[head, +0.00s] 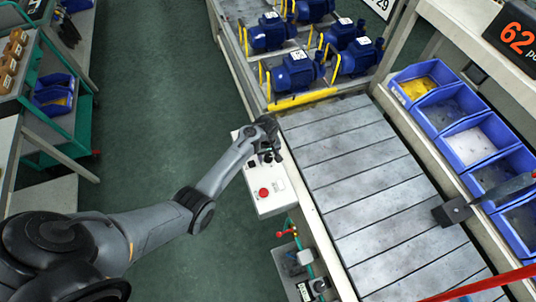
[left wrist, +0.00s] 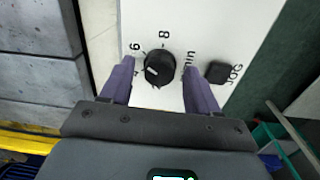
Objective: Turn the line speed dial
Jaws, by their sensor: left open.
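The line speed dial (left wrist: 160,68) is a round black knob with a white pointer mark on a white panel. Printed numbers and the letters "in" show around it in the left wrist view. My left gripper (left wrist: 158,84) is open, with one purple-grey finger on each side of the dial. I cannot tell whether the fingers touch it. In the head view my left gripper (head: 270,152) is over the far end of the white control box (head: 268,190) and hides the dial. My right gripper is not in view.
A black JOG button (left wrist: 218,72) sits beside the dial. A red button (head: 263,192) is on the box's near part. The slatted conveyor (head: 350,170) runs alongside, with blue pumps (head: 297,72) at its far end and blue bins (head: 470,140) at right. Green floor at left is clear.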

